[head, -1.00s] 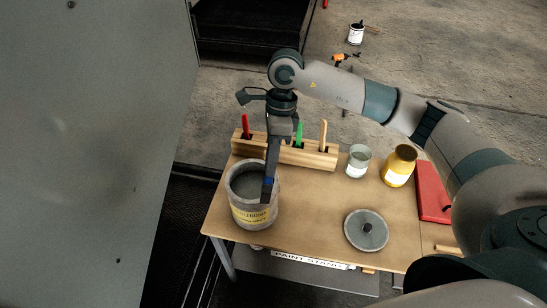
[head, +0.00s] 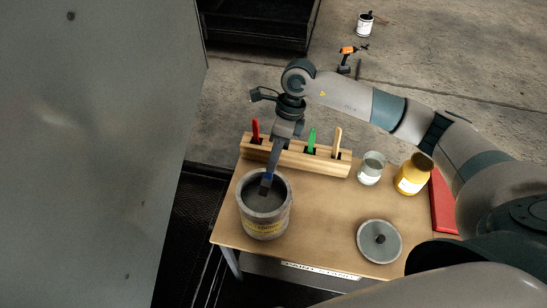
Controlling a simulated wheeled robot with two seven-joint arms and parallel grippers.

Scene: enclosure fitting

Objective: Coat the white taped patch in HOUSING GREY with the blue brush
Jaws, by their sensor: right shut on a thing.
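My right gripper (head: 270,170) points down over the open paint pot (head: 263,228) and is shut on the blue brush. Only a little of the brush's blue handle (head: 267,177) shows at the fingertips. Its dark head (head: 263,190) is inside the pot's mouth, at or just above the grey paint (head: 255,187); I cannot tell if it touches. The pot has a yellow label that is too small to read. A large plain grey panel (head: 90,150) fills the left side. No white taped patch shows. My left gripper is out of view.
A wooden rack (head: 300,157) behind the pot holds red, green and plain-handled brushes. A glass jar (head: 371,168), a yellow jar (head: 412,175), a round lid (head: 379,240) and a red item (head: 443,205) are on the table (head: 320,210). A drill (head: 348,56) lies on the floor.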

